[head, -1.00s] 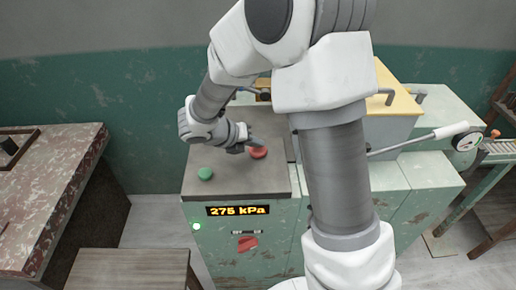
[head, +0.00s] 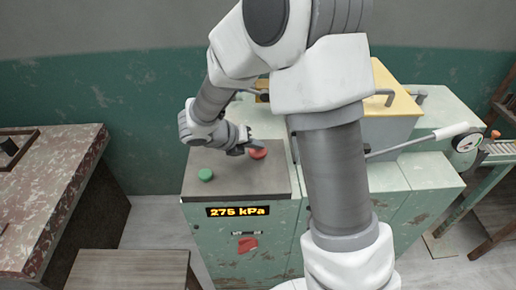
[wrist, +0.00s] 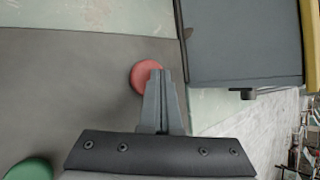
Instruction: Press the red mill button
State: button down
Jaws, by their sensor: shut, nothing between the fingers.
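The red mill button (head: 258,153) is a round red cap on the dark top plate of a green cabinet. It also shows in the wrist view (wrist: 141,76), partly covered by the fingers. My gripper (head: 257,145) is shut and empty, its fingertips at the button's upper side in the head view. In the wrist view the fingertips (wrist: 164,72) overlap the button's right part. They look in contact with it, but I cannot tell how far the button is pressed down.
A green button (head: 205,174) sits to the left on the same plate (head: 225,160). The cabinet's display (head: 238,211) reads 275 kPa. A grey box with a yellow top (head: 394,98) stands to the right. A lever with a white grip (head: 450,131) reaches out beside a gauge (head: 467,142).

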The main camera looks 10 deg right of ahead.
aim_at(256, 153)
jog(key=shift+r+p, duration=0.55)
jog(key=shift+r, duration=0.15)
notch_tip(256, 153, up, 5)
jog(key=p, duration=0.5)
dwell(0.6)
